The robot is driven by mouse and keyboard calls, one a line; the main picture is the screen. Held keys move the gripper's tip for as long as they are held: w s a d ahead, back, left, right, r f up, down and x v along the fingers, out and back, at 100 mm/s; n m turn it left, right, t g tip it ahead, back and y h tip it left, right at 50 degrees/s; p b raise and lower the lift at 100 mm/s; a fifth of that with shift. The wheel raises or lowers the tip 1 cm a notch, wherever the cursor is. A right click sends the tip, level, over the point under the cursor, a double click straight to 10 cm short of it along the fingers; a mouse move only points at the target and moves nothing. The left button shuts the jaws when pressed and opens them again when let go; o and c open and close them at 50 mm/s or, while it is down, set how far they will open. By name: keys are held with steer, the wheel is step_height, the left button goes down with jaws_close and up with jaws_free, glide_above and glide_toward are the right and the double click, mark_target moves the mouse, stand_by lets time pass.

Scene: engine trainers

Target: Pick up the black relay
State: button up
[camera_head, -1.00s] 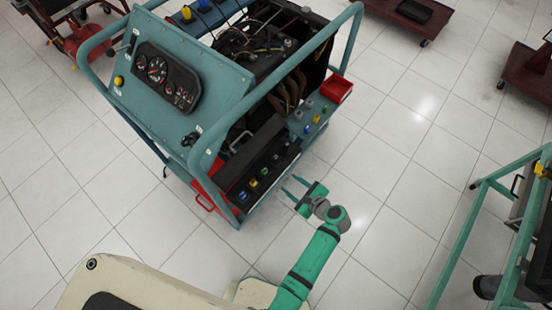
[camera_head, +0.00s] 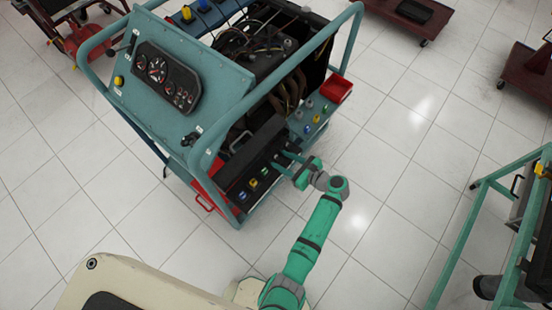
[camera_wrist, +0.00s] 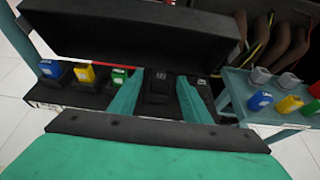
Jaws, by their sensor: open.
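The black relay (camera_wrist: 160,86) stands in the black relay box (camera_wrist: 66,96) on the engine trainer, in the row to the right of the blue, yellow and green relays. My gripper (camera_wrist: 162,92) is open in the wrist view, with one finger on each side of the black relay. I cannot tell whether the fingers touch it. In the head view my gripper (camera_head: 283,160) reaches the right end of the relay box. The black relay is too small and dark to make out there.
The box's raised black lid (camera_wrist: 130,30) stands behind the row. A blue relay (camera_wrist: 52,70), yellow relay (camera_wrist: 86,73) and green relay (camera_wrist: 119,76) sit left. A side shelf (camera_wrist: 236,84) holds several coloured and grey relays. The trainer's blue frame tube (camera_head: 208,150) rises left of my gripper.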

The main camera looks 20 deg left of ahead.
mark_target(276, 157)
steer(key=shift+x, duration=2.2)
steer(key=shift+w+d+f, duration=0.1)
jaws_close()
steer(key=shift+r, duration=0.7)
steer(key=s+d+r, duration=0.3)
steer(key=s+r, duration=0.2)
steer(key=s, duration=0.1)
steer(key=s+d+r, duration=0.3)
steer(key=s+r, duration=0.3)
steer(key=shift+s+d+r, duration=0.25)
steer(key=shift+r, duration=0.05)
